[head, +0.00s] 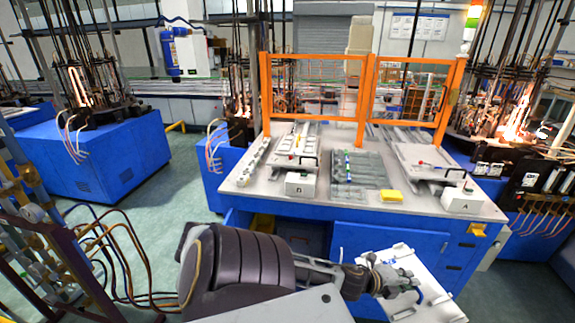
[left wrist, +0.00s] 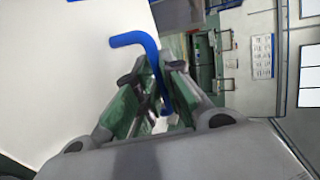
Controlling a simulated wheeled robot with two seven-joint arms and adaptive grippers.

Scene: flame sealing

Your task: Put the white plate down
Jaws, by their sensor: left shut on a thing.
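The white plate (head: 437,303) is in the head view at the lower right, in front of the blue workbench and tilted. Its blue handle shows in the left wrist view (left wrist: 136,39), with the plate's broad white face (left wrist: 60,70) beside it. My left gripper (head: 408,286) is shut on the plate by this handle; its green-padded fingers (left wrist: 152,98) close around the handle in the left wrist view. The gripper and arm hide part of the plate in the head view. My right gripper is not in view.
The workbench (head: 240,188) has an orange guard frame (head: 362,95) at its back. On it are a white box (head: 300,184) and another marked A (head: 462,197), a grey ribbed tray (head: 358,168) and a yellow block (head: 391,196). Flaming machines stand on both sides.

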